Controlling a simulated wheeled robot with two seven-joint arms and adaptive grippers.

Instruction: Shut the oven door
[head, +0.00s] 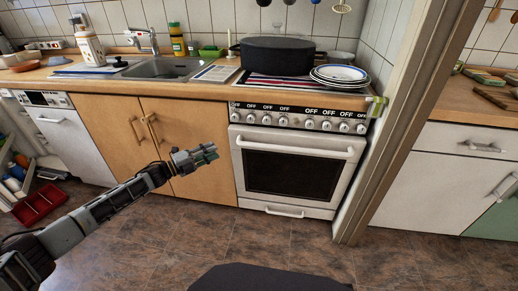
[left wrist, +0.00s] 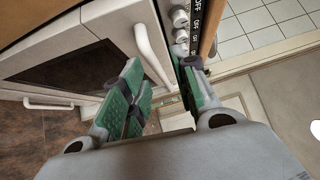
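The door looks upright and about flush with the front under the knobs; a small gap cannot be ruled out. My left gripper (head: 211,153) is left of the door, in front of the wooden cabinet, apart from the handle in the head view. The left wrist view shows its green fingers (left wrist: 165,80) spread and empty, with the door handle (left wrist: 152,52) beyond them. My right gripper is not in view.
A black pot (head: 275,55) and stacked plates (head: 338,76) stand above the oven. Wooden cabinet doors (head: 180,135) are left of it, a door frame (head: 385,140) right. The floor in front is clear.

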